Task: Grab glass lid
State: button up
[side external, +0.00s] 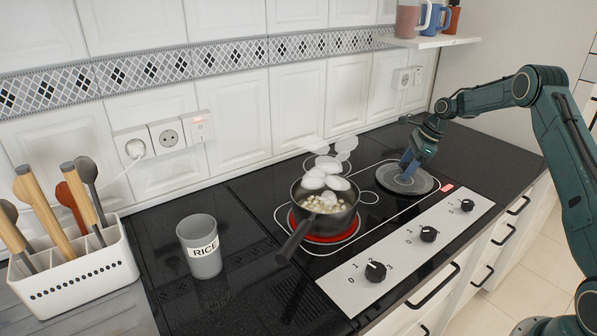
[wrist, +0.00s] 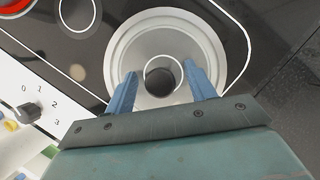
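The glass lid (side external: 420,184) lies flat on the right part of the black cooktop. It is a round grey disc with a paler rim. In the wrist view the lid (wrist: 128,52) fills the middle, with its round dark knob (wrist: 162,75) at the centre. My gripper (side external: 406,168) is low over the lid, pointing down. In the wrist view its two blue fingers (wrist: 159,76) are spread wide, one on each side of the knob, with a gap on both sides. How high the fingertips are above the lid I cannot tell exactly.
A steaming pot (side external: 325,206) of pale food sits on a glowing red burner left of the lid, handle toward the front. A knob panel (side external: 400,257) runs along the front. A RICE canister (side external: 200,246) and utensil holder (side external: 80,270) stand left. A mug shelf (side external: 430,41) hangs above.

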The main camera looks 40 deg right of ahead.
aim_at(404, 164)
grip_shut()
jog(key=shift+r, duration=0.15)
jog(key=shift+r, duration=0.8)
jog(key=shift+v, duration=0.95)
jog(key=s+d, duration=1.1)
jog(key=d, duration=0.1)
jog(key=shift+s+d, duration=0.35)
jog(key=shift+s, duration=0.05)
